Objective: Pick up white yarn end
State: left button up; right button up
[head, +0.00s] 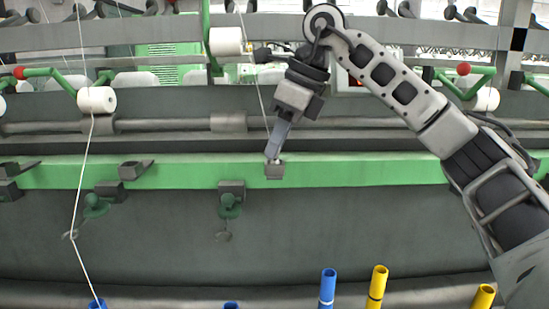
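A thin white yarn (261,90) hangs down past the middle white spool (226,42) and runs to the fingers of my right gripper (272,154). Its lower end is hidden at or near the fingertips. My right gripper points down, just above a small grey block (274,171) on the green rail. Its fingers are seen edge-on, so I cannot tell whether they are open or shut, or whether they touch the yarn. Another white yarn (79,190) runs past the left white spool (97,99) down to a blue tube (97,304). My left gripper is not in view.
The green rail (380,171) crosses the machine, with dark brackets (231,190) on and below it. Blue (327,287) and yellow (377,287) tubes stand along the bottom edge. The dark panel below the rail is mostly clear.

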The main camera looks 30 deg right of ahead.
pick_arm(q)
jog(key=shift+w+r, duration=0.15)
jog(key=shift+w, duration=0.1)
pick_arm(e)
jog(key=shift+c, duration=0.8)
jog(key=shift+r, duration=0.1)
jog(key=shift+r, duration=0.55)
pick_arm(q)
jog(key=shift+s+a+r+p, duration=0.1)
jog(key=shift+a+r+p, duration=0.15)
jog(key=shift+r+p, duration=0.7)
pick_arm(e)
jog(key=s+r, duration=1.1)
jog(key=s, duration=0.3)
jog(key=shift+a+r+p, duration=0.3)
jog(key=shift+a+r, duration=0.05)
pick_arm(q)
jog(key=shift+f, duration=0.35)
